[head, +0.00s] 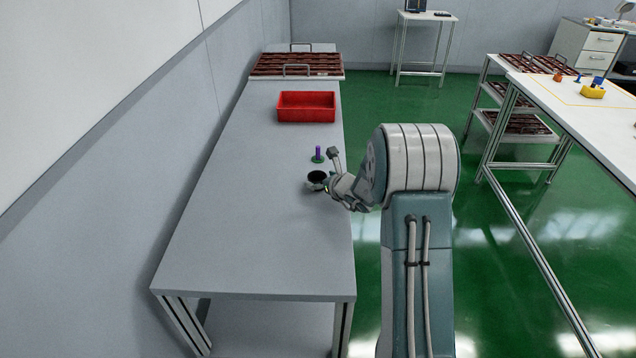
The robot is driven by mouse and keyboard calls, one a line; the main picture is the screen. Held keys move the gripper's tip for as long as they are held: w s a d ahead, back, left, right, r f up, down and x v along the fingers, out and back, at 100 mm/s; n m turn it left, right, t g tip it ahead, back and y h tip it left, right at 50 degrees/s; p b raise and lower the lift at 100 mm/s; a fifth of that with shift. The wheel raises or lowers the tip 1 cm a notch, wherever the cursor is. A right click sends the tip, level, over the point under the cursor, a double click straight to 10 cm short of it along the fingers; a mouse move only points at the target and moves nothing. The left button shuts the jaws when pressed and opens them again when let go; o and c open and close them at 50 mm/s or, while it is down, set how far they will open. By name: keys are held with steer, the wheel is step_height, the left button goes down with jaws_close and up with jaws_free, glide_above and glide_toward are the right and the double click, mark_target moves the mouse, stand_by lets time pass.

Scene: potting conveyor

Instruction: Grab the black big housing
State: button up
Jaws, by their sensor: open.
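The black big housing (317,176) is a small round, cup-like dark piece standing on the grey table, near its right edge. My gripper (328,169) is open, reaching in from the right over the table edge. One finger points up and away behind the housing's right side. The other is low at the housing's right side and partly overlaps it. I cannot tell whether a finger touches the housing. The housing's lower right part is hidden by the gripper.
A purple peg on a green base (318,156) stands just behind the housing, near the raised finger. A red bin (306,107) sits farther back, with brown trays (297,65) beyond. The front and left of the grey table (255,245) are clear. A wall runs along the left.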

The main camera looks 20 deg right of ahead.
steer(key=shift+w+a+f, duration=0.1)
steer(key=shift+w+f, duration=0.1)
steer(key=shift+w, duration=0.3)
steer(key=shift+w+a, duration=0.15)
steer(key=shift+a, duration=0.1)
steer(key=c, duration=0.8)
